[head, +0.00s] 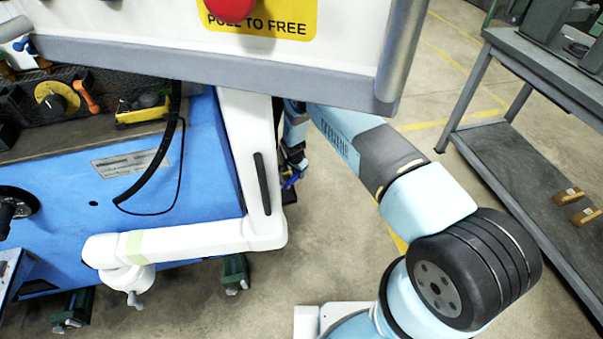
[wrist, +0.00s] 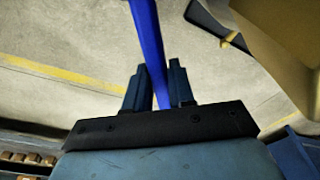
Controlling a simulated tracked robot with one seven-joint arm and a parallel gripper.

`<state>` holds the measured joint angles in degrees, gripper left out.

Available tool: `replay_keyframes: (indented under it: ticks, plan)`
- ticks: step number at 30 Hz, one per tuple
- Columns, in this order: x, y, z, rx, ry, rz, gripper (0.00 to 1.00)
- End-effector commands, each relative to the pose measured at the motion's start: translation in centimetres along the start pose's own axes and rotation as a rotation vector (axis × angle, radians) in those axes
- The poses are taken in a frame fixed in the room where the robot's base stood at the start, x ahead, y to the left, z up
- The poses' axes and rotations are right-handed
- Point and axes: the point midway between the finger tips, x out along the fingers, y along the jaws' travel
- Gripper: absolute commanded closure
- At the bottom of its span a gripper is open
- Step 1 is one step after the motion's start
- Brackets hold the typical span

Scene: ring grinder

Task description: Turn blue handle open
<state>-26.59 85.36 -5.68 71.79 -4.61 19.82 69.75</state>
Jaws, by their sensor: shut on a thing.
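The blue handle (wrist: 147,45) is a long blue bar in the wrist view. It runs from the top edge down between the two dark fingers of my gripper (wrist: 156,84). The fingers are shut on it. In the head view, a small blue piece of the handle (head: 290,182) shows beside the white machine arm. My gripper (head: 294,160) is there too, mostly hidden behind the white arm and the panel. The far end of the handle is out of the wrist view.
A white jointed machine arm (head: 185,238) stands in front of the blue machine body (head: 200,130). A white panel (head: 330,45) with a yellow label (head: 262,22) and a red button (head: 228,8) hangs above. A grey shelf (head: 520,160) stands at right.

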Motion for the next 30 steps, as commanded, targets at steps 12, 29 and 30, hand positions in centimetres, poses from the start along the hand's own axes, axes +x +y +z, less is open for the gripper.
replay_keyframes:
  ticks: [12,29,30]
  plan:
    - [-0.3,-0.7,0.3,-0.002,-0.001,-0.011,0.55]
    - [-3.4,-0.5,-0.3,0.001,0.0,-0.007,0.55]
    - [-3.9,-0.5,-0.3,0.002,0.0,-0.007,0.55]
